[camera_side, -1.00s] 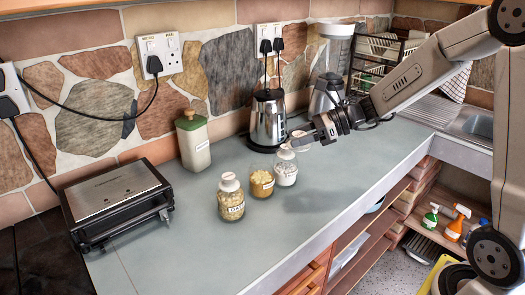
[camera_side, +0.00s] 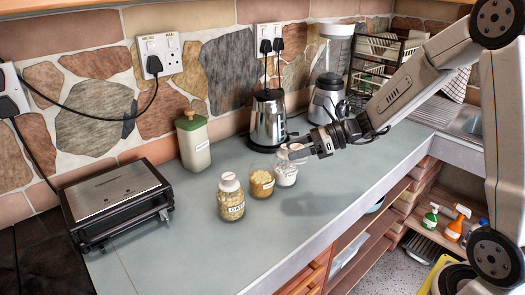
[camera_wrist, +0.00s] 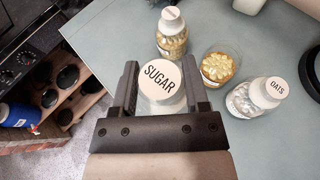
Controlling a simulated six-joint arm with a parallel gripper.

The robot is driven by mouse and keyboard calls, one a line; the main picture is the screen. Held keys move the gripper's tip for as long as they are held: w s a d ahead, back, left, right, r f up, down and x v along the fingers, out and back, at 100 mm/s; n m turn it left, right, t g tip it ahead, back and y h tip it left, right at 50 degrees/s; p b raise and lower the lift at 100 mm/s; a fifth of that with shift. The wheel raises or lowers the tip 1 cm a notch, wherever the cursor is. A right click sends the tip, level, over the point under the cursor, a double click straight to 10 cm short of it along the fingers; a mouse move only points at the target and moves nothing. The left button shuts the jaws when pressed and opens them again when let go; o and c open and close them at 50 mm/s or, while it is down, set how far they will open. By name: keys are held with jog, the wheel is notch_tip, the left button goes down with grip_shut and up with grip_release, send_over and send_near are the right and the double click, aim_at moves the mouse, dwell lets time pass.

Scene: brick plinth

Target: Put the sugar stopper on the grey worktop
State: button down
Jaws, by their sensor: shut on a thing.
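The sugar stopper (camera_wrist: 160,76), a round white cap with "SUGAR" on top, sits between the fingers of my gripper (camera_wrist: 157,88) in the wrist view. The grey worktop (camera_side: 225,255) spreads below, with bare surface around the gripper in the wrist view. The exact gap below the stopper is hard to tell.
A jar of white contents (camera_wrist: 241,102) wears a cap marked "OATS". A kettle (camera_side: 268,120) and toaster (camera_side: 115,200) are behind and left. The front worktop is clear.

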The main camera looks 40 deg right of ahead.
notch_tip(320, 180, down, 11)
jog(key=s+a, duration=0.1)
jog(key=shift+s+a+f+m+t+h, duration=0.2)
jog(key=shift+s+a+m+t+h, duration=0.1)
jog(key=shift+s+m+h, duration=0.1)
send_over(292, 224)
jog(key=shift+f, duration=2.2)
jog(key=shift+f, duration=0.1)
jog(key=shift+f, duration=1.7)
jog(key=shift+f, duration=0.1)
jog(key=shift+c, duration=0.4)
grip_release()
